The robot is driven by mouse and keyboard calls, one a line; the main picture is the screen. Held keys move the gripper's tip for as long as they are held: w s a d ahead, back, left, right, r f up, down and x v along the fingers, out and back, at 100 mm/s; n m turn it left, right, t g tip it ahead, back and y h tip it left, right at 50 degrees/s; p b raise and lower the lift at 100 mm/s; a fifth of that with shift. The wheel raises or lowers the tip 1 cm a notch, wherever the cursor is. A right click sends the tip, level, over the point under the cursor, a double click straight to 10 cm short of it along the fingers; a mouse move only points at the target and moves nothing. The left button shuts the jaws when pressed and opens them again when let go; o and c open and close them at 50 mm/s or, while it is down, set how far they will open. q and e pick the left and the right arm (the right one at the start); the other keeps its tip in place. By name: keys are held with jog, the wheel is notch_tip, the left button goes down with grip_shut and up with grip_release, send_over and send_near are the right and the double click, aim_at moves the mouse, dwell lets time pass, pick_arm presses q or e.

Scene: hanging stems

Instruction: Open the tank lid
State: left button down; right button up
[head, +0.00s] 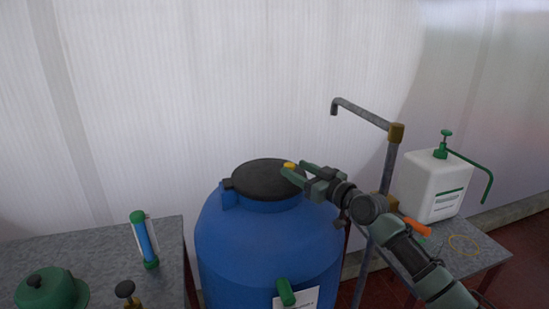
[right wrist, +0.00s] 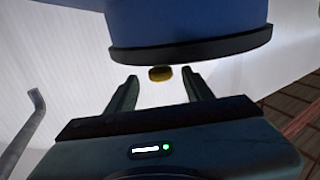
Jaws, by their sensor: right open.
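The blue tank (head: 262,245) stands in the middle of the head view, with its round black lid (head: 262,178) lying shut on top. My right gripper (head: 293,171) is open at that knob, coming in from the right. In the right wrist view the black lid (right wrist: 190,47) spans the top edge of the tank (right wrist: 185,18). My left gripper is not in view.
A grey pipe with a bent spout (head: 362,113) rises behind my right arm. A white canister (head: 436,188) with a green pump stands on the right table. The left table (head: 105,245) holds a blue and green cylinder (head: 146,240) and a green domed object (head: 50,290).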

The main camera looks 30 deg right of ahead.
aim_at(288, 163)
jog(key=w, duration=0.1)
jog(key=w+p, duration=0.1)
jog(key=w, duration=0.2)
jog(key=shift+a+r, duration=0.35)
jog(key=shift+a, duration=0.05)
jog(key=shift+w+a+f+p, duration=0.1)
jog(key=shift+w+p, duration=0.05)
jog(key=shift+w, duration=0.5)
jog(key=shift+w+a+f+p, duration=0.1)
jog(key=shift+w+p, duration=0.05)
jog(key=shift+w, duration=0.5)
jog(key=c, duration=0.9)
grip_shut()
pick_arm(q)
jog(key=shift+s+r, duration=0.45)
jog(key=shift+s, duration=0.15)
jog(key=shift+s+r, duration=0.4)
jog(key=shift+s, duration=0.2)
